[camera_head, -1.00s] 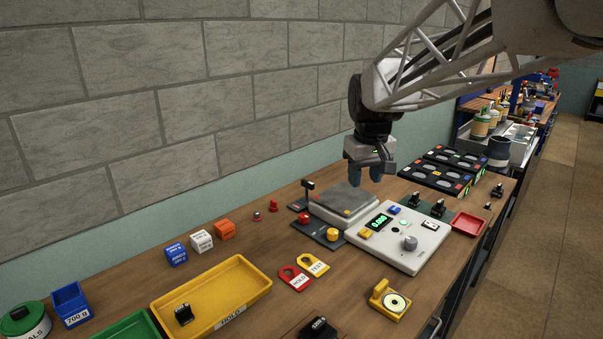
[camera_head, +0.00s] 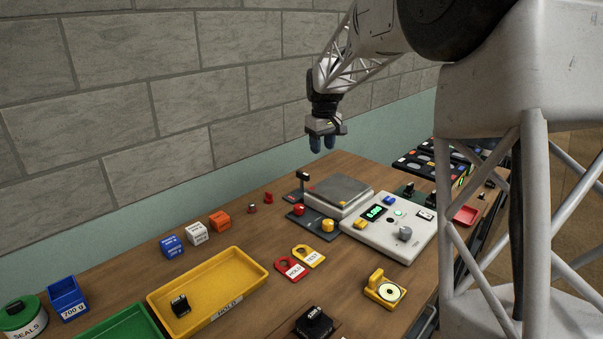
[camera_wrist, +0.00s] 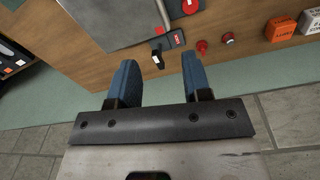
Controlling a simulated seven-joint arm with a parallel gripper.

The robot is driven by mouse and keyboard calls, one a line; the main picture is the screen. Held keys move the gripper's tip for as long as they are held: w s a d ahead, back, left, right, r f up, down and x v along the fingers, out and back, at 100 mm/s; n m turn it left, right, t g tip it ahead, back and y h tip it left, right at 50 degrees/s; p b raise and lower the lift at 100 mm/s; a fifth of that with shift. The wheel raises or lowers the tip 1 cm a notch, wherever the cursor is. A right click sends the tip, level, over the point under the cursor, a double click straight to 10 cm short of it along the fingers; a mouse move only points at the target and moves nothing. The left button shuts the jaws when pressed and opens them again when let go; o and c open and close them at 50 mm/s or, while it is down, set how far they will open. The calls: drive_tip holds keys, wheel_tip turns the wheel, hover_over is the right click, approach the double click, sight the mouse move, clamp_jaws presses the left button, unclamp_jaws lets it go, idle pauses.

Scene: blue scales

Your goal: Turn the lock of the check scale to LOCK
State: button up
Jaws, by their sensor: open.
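The check scale has a grey weighing plate (camera_head: 338,189) and a white console (camera_head: 413,222) with a green-lit display (camera_head: 374,212) and a grey knob (camera_head: 405,233). At its back left a small dark base (camera_head: 292,198) carries an upright black post (camera_head: 303,183). The wrist view shows a dark base with a red label (camera_wrist: 178,39) and a black, white-tipped lever (camera_wrist: 157,53); the label is too small to read surely. My gripper (camera_head: 322,143) is open and empty, pointing down above the back of the scale. In the wrist view its blue fingers (camera_wrist: 158,75) are apart, with the lever between and beyond them.
A red knob (camera_head: 298,210) and a yellow knob (camera_head: 327,225) stand on a dark plate before the scale. Small red items (camera_head: 268,198) lie left of it. Red and yellow tags (camera_head: 290,268), a yellow tray (camera_head: 255,266) and coloured blocks (camera_head: 196,233) lie further left. The wall is behind.

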drive_tip(key=n, duration=0.2)
hover_over(302, 172)
drive_tip(key=shift+g, duration=0.3)
wheel_tip(302, 172, down, 10)
drive_tip(key=shift+s+r, duration=0.15)
drive_tip(key=shift+r, duration=0.05)
drive_tip(key=shift+f, duration=0.15)
drive_tip(key=shift+f, duration=3.75)
drive_tip(key=shift+c, duration=0.3)
clamp_jaws()
